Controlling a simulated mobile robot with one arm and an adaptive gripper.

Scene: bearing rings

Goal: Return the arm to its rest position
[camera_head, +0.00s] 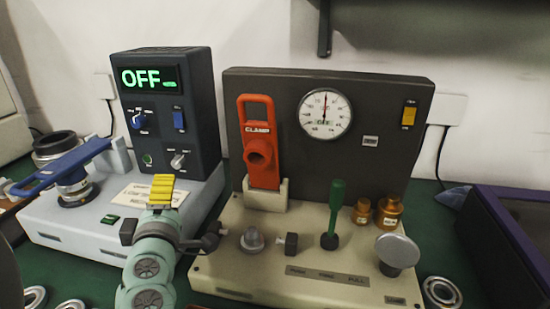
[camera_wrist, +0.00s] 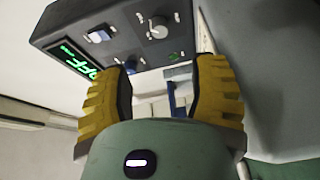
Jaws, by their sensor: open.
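My green arm rises at the lower middle of the head view. My gripper (camera_head: 162,188) has yellow ribbed finger pads and stands in front of the dark control box, above the front of its pale base. In the wrist view my gripper (camera_wrist: 162,95) shows two yellow and black fingers spread apart. The gap between them is empty. The control box (camera_head: 168,125) has a lit green OFF display, knobs and a blue switch, and it also shows in the wrist view (camera_wrist: 120,35).
A blue-handled device (camera_head: 62,172) stands on the left base. To the right is a panel (camera_head: 375,95) with a gauge, a red clamp (camera_head: 259,140), a green lever (camera_head: 335,212) and brass parts. Metal bearing rings (camera_head: 442,292) lie on the green table. A dark purple bin (camera_head: 510,240) is at right.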

